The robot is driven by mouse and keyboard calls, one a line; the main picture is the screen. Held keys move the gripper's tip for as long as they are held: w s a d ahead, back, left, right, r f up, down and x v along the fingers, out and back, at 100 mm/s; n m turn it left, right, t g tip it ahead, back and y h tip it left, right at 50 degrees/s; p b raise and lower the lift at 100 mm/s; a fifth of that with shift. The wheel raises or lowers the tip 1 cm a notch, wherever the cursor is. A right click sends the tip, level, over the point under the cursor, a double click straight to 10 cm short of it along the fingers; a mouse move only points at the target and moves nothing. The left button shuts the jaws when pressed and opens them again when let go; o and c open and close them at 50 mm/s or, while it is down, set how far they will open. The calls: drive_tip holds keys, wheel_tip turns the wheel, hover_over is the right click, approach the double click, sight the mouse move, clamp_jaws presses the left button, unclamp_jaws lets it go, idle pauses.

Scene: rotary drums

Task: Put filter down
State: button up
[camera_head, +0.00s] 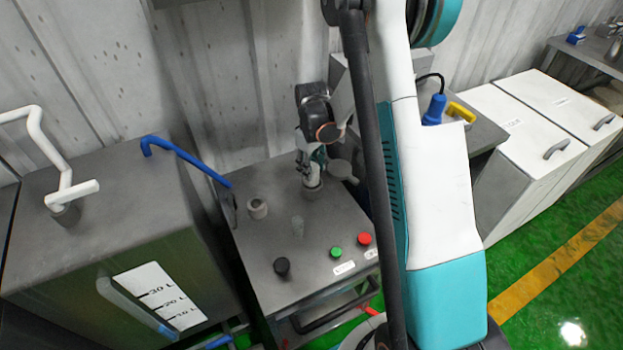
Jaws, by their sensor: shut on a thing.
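My gripper (314,160) points down over the back of a grey metal cabinet top (262,240). It is shut on what I take to be the filter (312,184), a small pale grey cylindrical piece directly below the fingers. The fingers and their shadow hide much of it, and I cannot tell whether its base touches the cabinet top. A similar short grey ring-shaped fitting (257,208) stands on the cabinet top to the left. A grey round lid-like part (342,170) shows just right of the gripper, partly hidden by my arm.
A black knob (282,266), green button (336,252) and red button (365,239) sit near the cabinet's front. A blue bent handle (180,155) reaches in from the left, beside a tank (120,215) with litre marks. The corrugated wall (220,90) is close behind.

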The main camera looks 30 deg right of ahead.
drive_tip(key=shift+f+b, duration=0.75)
drive_tip(key=shift+f, duration=1.45)
drive_tip(key=shift+f, duration=0.15)
drive_tip(key=o, duration=0.8)
drive_tip(key=shift+o, duration=0.3)
